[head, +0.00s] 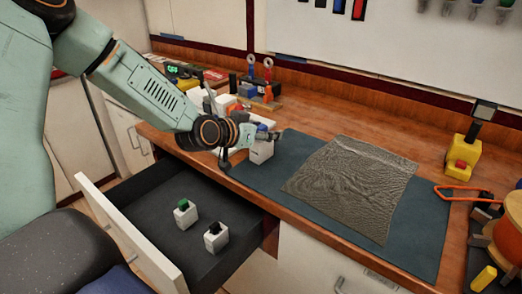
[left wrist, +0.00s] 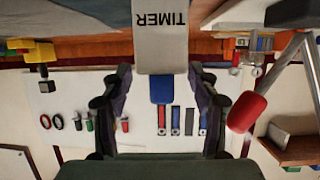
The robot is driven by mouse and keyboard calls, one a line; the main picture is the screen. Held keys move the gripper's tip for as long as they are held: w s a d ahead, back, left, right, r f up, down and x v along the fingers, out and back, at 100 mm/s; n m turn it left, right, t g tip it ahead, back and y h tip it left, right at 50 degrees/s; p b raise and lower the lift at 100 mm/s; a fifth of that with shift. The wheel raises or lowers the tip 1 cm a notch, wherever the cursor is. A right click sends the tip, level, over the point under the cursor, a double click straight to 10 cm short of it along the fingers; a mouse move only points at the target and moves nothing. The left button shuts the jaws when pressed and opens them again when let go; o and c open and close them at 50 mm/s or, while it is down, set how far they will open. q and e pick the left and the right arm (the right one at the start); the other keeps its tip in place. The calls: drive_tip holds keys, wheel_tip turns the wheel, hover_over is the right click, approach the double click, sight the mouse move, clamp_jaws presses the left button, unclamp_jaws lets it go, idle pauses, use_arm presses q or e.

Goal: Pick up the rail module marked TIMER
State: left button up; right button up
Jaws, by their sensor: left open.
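The TIMER module is a white block with a blue top. In the head view the white module (head: 262,151) stands at the left edge of the blue mat (head: 423,235), partly behind my left gripper (head: 250,146). In the left wrist view the module (left wrist: 160,45) shows its TIMER lettering upside down, and its blue part (left wrist: 160,89) lies between the open fingers of my left gripper (left wrist: 158,98). Gaps show between the fingers and the blue part. My right gripper is not in view.
An open drawer (head: 150,254) below the bench holds two white modules, one green-topped (head: 186,214) and one black-topped (head: 216,237). A crumpled grey sheet (head: 350,185) lies on the mat. More parts crowd the bench behind the gripper. An orange spool (head: 510,228) stands at the right.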

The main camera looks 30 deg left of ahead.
use_arm(q)
drive_tip(key=x, duration=0.3)
drive_tip(key=shift+f+b, duration=0.2)
drive_tip(key=shift+b, duration=0.2)
drive_tip(key=shift+s+r, duration=0.2)
drive_tip(key=shift+r, duration=0.05)
drive_tip(key=shift+c, duration=0.4)
drive_tip(key=shift+w+f, duration=0.15)
drive_tip(key=shift+w, duration=0.1)
drive_tip(key=c, duration=0.4)
drive_tip(key=shift+s, duration=0.2)
drive_tip(key=c, duration=0.5)
drive_tip(key=shift+w, duration=0.2)
clamp_jaws()
